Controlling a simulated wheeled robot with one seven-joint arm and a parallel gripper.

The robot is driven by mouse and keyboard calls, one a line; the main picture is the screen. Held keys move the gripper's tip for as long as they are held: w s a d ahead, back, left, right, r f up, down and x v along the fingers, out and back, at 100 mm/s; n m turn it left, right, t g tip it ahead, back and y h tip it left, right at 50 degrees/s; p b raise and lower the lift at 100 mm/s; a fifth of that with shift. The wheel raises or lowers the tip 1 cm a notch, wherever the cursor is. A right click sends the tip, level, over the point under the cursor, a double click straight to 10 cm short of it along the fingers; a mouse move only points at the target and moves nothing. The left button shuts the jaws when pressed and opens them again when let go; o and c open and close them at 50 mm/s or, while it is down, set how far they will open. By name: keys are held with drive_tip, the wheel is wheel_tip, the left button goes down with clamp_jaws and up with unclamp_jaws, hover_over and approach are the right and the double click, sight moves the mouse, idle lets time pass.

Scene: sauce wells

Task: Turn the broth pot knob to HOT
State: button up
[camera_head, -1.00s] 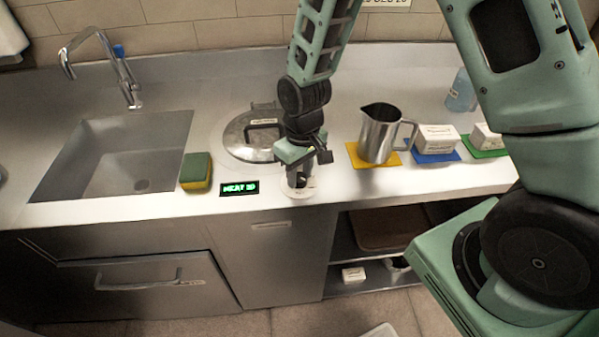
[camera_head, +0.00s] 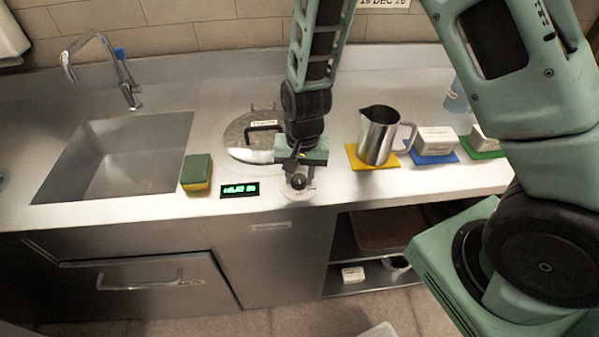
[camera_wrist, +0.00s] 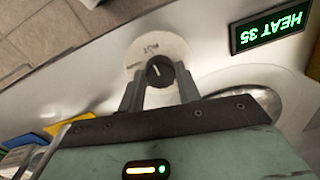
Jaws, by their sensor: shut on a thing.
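The dark round knob (camera_head: 299,182) stands on a white round dial plate (camera_wrist: 172,44) at the counter's front edge. In the wrist view the knob (camera_wrist: 160,71) carries a short white mark; small lettering on the plate is too blurred to read surely. My gripper (camera_wrist: 160,84) is shut on the knob, one finger on each side, and comes down over it from above in the head view (camera_head: 299,174). The green display (camera_wrist: 270,26) left of the knob reads HEAT 35, upside down in the wrist view. The broth pot's lid (camera_head: 236,140) sits in the counter behind, partly hidden by my arm.
A sponge (camera_head: 196,170) and a sink (camera_head: 130,150) lie to the left. A metal pitcher (camera_head: 377,138) stands on a yellow mat (camera_head: 352,158) to the right. White labelled boxes sit on a blue mat (camera_head: 433,158) and a green mat (camera_head: 480,153).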

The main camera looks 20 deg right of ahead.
sight(303, 179)
drive_tip(key=shift+m, duration=0.3)
idle(0.4)
drive_tip(key=o, duration=1)
drive_tip(key=shift+c, duration=0.2)
drive_tip(key=shift+r, duration=0.1)
wheel_tip(303, 179, up, 17)
drive_tip(key=shift+s+d+r, duration=0.15)
drive_tip(key=shift+s+d, duration=0.1)
drive_tip(key=shift+d, duration=0.15)
